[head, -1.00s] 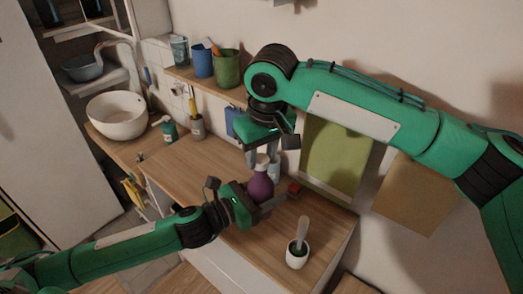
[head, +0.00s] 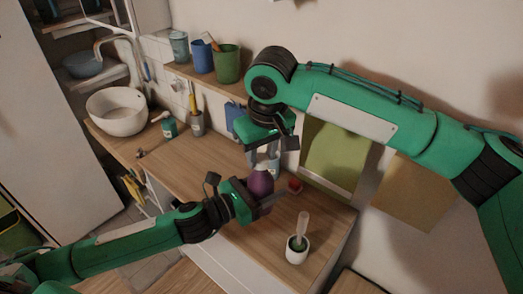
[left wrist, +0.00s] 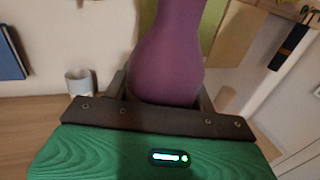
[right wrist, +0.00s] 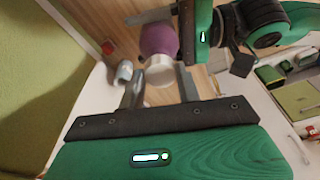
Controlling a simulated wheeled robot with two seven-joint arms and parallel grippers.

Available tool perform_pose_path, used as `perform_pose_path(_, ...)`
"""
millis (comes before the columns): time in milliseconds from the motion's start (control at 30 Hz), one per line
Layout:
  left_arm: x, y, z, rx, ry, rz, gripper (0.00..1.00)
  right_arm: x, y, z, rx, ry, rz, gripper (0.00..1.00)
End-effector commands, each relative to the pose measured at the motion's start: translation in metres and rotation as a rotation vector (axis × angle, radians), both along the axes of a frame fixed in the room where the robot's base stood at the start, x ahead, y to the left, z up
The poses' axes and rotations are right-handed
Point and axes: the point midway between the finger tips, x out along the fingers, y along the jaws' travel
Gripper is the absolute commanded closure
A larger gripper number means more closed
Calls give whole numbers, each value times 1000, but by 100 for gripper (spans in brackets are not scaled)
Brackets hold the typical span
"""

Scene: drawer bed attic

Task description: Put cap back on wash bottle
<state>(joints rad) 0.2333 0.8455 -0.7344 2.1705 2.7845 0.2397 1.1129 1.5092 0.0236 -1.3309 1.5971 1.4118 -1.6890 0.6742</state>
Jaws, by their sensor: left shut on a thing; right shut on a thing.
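The purple wash bottle (head: 261,182) stands upright over the right part of the wooden counter. My left gripper (head: 264,200) is shut around its body from the side; the purple body also fills the middle of the left wrist view (left wrist: 168,62). My right gripper (head: 266,158) points down over the bottle's top. In the right wrist view its fingers are shut on the pale cap (right wrist: 160,70), which lines up with the purple bottle (right wrist: 158,38). I cannot tell whether cap and neck touch, as the fingers hide the joint in the head view.
A white cup with a pale utensil (head: 297,250) stands near the counter's front right. A small red block (head: 295,186) lies right of the bottle. A white basin (head: 118,110) and a green bottle (head: 169,127) stand at the left. The middle of the counter (head: 190,165) is clear.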

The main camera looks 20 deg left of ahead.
Motion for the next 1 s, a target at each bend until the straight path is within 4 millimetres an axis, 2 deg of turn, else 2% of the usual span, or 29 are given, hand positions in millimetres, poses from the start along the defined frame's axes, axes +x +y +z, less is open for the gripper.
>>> perform_pose_path(167, 0, 0, 0, 0, 0, 0, 100, -1, 1, 0, 0, 3, -121, 87)
perform_pose_path(1000, 0, 0, 0, 1, -1, -1, 100, 0, 5, 0, 4, 4, -1501, 87)
